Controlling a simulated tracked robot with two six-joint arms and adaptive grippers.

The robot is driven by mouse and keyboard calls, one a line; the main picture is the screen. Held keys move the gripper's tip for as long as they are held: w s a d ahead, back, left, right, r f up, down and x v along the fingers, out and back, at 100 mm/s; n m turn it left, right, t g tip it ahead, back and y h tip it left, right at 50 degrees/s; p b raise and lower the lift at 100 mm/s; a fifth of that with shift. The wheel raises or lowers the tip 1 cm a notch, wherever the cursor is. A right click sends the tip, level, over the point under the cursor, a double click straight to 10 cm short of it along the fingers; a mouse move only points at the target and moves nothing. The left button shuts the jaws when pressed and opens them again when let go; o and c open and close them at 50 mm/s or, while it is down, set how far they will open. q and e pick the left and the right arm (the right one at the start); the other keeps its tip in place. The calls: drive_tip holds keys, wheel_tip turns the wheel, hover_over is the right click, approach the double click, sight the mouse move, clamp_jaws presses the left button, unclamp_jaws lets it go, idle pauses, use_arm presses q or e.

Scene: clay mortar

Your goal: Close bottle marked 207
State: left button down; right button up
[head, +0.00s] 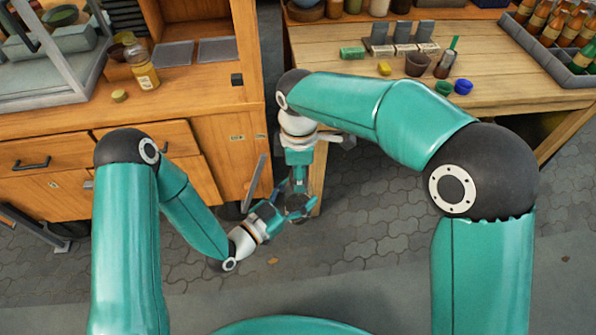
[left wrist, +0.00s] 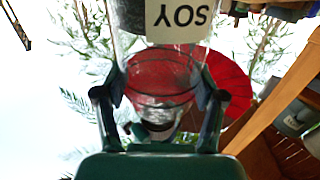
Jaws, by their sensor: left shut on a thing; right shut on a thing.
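My left gripper (left wrist: 160,92) is shut on a clear bottle (left wrist: 126,25) in the left wrist view. Its pale label (left wrist: 180,22) shows upside down and appears to read "SOY"; I can read no 207 anywhere. In the head view, my left gripper (head: 281,212) and my right gripper (head: 298,197) meet in the gap in front of the furniture. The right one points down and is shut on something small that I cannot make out. The bottle's mouth and any cap on it are hidden. A yellowish jar (head: 146,78) with an unreadable label stands on the left cabinet.
A small yellow-green lid (head: 119,96) lies near the jar on the wooden cabinet (head: 200,85). The right table (head: 330,80) holds cups, small blocks and a grey crate of bottles (head: 572,77). Paved floor (head: 350,225) is clear below my grippers.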

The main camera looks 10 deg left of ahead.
drive_tip(key=m, duration=1.2)
drive_tip(key=shift+m, duration=0.4)
drive_tip(key=m, duration=0.4)
drive_tip(key=o, duration=1.4)
drive_tip(key=shift+c, duration=0.2)
wheel_tip(320, 180, up, 12)
